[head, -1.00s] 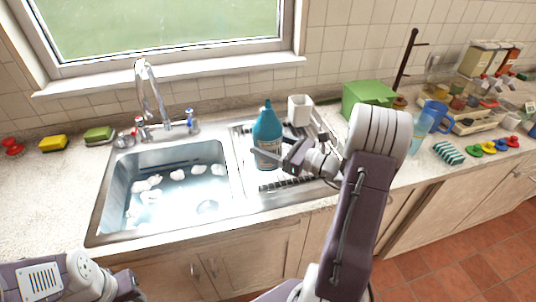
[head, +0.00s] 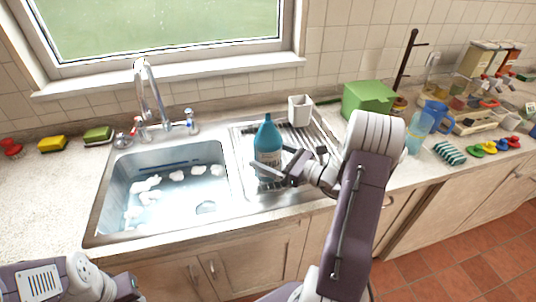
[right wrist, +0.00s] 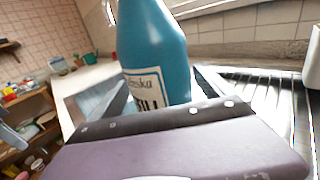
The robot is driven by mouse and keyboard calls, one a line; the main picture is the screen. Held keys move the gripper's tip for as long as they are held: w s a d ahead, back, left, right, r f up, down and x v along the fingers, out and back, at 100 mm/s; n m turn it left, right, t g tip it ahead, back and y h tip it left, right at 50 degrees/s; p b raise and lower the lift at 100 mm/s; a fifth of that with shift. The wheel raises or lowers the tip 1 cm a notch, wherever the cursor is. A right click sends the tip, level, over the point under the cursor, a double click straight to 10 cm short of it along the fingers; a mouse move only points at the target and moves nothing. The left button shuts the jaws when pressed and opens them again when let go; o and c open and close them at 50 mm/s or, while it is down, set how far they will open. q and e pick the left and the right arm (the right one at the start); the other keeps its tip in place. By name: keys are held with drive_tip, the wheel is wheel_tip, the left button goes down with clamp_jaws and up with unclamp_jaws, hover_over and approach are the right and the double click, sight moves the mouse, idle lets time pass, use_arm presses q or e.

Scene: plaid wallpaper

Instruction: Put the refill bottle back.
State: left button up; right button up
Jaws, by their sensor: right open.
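The blue refill bottle (head: 268,138), with a pale label, stands upright on the ribbed metal drainboard (head: 238,140) right of the sink basin. It also shows close up in the right wrist view (right wrist: 155,50), where its top is cut off and my gripper body hides its foot. My right gripper (head: 270,162) is open, its fingers on either side of the bottle's lower half. In the right wrist view gaps show between the bottle and the fingers (right wrist: 160,98). My left arm shows at the lower left of the head view, but its gripper does not show.
The sink basin (head: 118,205) holds water and foam. A white cup (head: 300,110) stands behind the bottle. The tap (head: 150,95) rises behind the basin.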

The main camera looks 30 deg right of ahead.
drive_tip(key=shift+r, duration=0.25)
drive_tip(key=v, duration=1.2)
